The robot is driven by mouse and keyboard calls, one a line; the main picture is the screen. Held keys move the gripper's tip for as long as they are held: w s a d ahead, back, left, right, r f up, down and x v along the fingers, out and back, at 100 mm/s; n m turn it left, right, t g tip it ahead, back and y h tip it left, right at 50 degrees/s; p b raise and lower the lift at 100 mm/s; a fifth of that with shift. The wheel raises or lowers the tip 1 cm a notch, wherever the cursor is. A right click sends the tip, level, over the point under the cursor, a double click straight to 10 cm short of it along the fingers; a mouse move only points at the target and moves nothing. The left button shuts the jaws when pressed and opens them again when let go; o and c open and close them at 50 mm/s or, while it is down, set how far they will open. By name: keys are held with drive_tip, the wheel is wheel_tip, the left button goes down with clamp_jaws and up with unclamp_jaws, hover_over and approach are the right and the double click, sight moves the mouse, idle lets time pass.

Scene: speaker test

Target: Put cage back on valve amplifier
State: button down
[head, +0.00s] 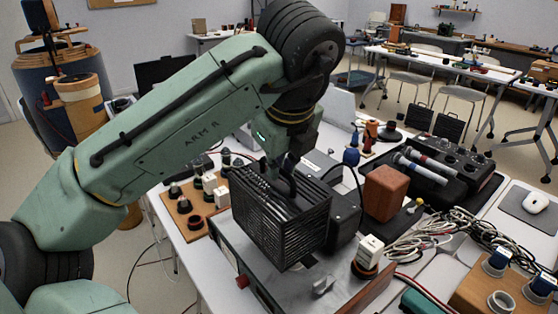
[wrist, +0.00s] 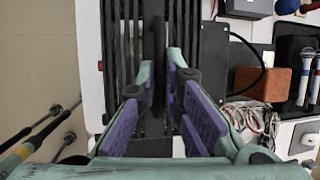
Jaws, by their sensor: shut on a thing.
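The cage (head: 280,222) is a black slatted box with a handle on top. My gripper (head: 284,172) is shut on that handle from above. In the wrist view the purple-padded fingers of my gripper (wrist: 160,78) stand on both sides of the dark handle (wrist: 158,40), with the slats of the cage (wrist: 115,45) below. The valve amplifier (head: 258,286) is a grey chassis under the cage, with a black block (head: 345,220) to the right of it. The cage hides much of the chassis top. I cannot tell whether its lower edge touches the chassis.
A wooden board with several valves and sockets (head: 192,222) lies left of the amplifier. A reddish-brown block (head: 384,192), tangled cables (head: 425,238) and a black case with microphones (head: 440,165) lie to the right. A wooden block with sockets (head: 490,290) is at front right.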

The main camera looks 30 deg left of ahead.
sight(279, 187)
drive_tip(key=shift+f+b, duration=1.15)
drive_tip(key=shift+f, duration=1.25)
drive_tip(key=shift+p, duration=0.35)
drive_tip(key=shift+f, duration=0.4)
drive_tip(key=c, duration=1.6)
unclamp_jaws()
drive_tip(key=shift+c, duration=0.2)
drive_tip(key=v, duration=1.2)
drive_tip(key=shift+s, duration=0.1)
